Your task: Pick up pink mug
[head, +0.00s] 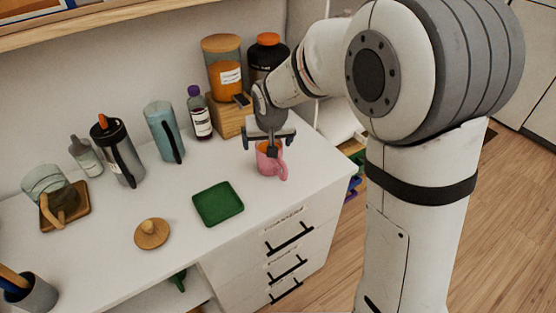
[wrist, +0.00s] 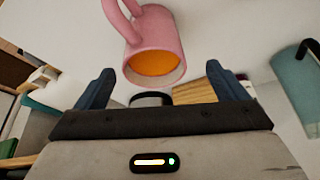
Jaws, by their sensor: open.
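The pink mug (head: 270,160) stands upright on the white counter near its right end, with its handle toward the lower right. It looks orange inside. In the wrist view the mug (wrist: 152,40) fills the upper middle, its orange interior facing the camera and its handle at the upper left. My gripper (head: 270,146) is right above the mug in the head view, and partly covers its rim. In the wrist view my gripper's two dark fingers (wrist: 165,90) are spread apart, with nothing held between them. I cannot tell whether a finger touches the mug.
A purple-capped bottle (head: 199,115) and a teal tumbler (head: 163,131) stand left. A green tray (head: 218,203) lies front left. Bare counter surrounds it.

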